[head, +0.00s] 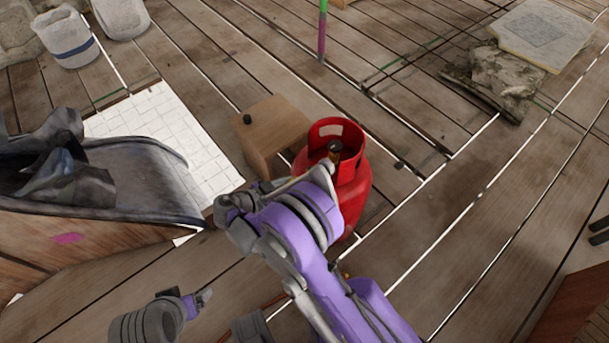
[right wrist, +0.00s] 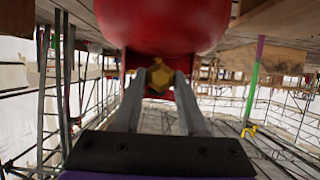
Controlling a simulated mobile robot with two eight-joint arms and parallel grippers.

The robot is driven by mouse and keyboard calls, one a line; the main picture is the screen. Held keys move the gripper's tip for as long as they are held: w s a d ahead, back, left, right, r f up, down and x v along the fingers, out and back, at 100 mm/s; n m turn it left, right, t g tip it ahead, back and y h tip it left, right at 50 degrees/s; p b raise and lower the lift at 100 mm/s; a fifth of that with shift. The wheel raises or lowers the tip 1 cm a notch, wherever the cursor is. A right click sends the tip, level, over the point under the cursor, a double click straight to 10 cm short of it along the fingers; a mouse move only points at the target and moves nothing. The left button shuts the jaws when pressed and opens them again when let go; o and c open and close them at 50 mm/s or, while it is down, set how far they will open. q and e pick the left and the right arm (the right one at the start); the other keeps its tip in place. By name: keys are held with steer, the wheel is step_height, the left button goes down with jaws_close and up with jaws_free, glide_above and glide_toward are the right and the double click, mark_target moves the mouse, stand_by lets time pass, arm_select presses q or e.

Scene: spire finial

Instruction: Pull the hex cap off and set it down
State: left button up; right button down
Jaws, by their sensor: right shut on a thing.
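The hex cap (right wrist: 159,76) is a brass-gold six-sided piece in the right wrist view. My right gripper (right wrist: 160,86) is shut on it, with one finger on each side. Red metal of the gas cylinder (head: 354,190) shows close behind and above it. In the head view the cylinder stands upright on the deck, and my right arm reaches to its open collar, where a dark valve top (head: 334,146) shows. I cannot tell whether the cap still touches the valve. My left gripper (head: 206,297) is at the lower left, away from the cylinder, too small to judge.
A white tiled sheet (head: 160,118) lies farther left. A green and purple pole (head: 322,30) stands behind.

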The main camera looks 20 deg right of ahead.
steer(key=shift+s+a, duration=0.3)
steer(key=shift+a, duration=0.65)
